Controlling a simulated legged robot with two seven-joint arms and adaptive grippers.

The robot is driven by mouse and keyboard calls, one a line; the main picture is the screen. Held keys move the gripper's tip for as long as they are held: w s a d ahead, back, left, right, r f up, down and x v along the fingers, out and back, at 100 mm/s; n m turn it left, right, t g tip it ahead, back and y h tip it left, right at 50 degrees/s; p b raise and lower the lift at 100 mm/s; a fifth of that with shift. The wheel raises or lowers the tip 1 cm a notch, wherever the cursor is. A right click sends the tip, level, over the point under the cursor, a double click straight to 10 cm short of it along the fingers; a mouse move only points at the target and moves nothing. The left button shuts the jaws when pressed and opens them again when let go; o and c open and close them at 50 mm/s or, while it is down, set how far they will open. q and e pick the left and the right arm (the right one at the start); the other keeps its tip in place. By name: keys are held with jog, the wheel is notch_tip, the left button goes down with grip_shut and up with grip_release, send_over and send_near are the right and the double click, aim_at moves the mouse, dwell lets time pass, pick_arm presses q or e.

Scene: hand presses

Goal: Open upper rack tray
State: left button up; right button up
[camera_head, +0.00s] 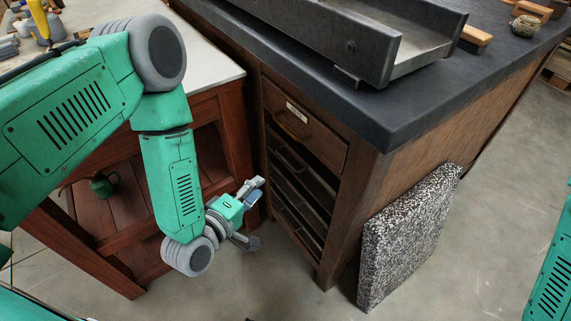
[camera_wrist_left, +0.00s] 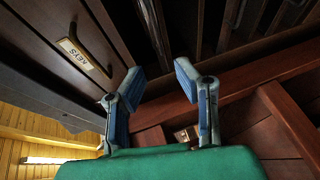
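The dark wooden cabinet (camera_head: 352,190) has a closed top drawer (camera_head: 305,125) with a label and a handle. Below it is an open-fronted rack with several dark trays; the upper rack tray (camera_head: 298,168) appears pushed in. My left gripper (camera_head: 256,214) is in front of the rack, low and left of the trays, with its fingers apart and nothing between them. In the left wrist view, the fingers (camera_wrist_left: 158,82) are spread, with rack slats beyond them and the drawer labelled "KEYS" (camera_wrist_left: 76,54) at upper left. No contact with a tray shows. My right gripper is out of view.
A reddish wooden bench (camera_head: 240,135) stands close on the left of the cabinet. A speckled slab (camera_head: 405,238) leans on the cabinet's right side. A dark metal channel (camera_head: 365,50) lies on the countertop. The floor in front is clear.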

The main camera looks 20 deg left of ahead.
aim_at(286, 161)
pick_arm(q)
jog(key=b+x, duration=0.1)
jog(key=x, duration=0.5)
jog(key=b+x, duration=0.2)
jog(key=x, duration=0.5)
jog(key=shift+w+d+r, duration=0.1)
jog(key=shift+w+r, duration=0.05)
jog(key=shift+w, duration=0.15)
grip_shut()
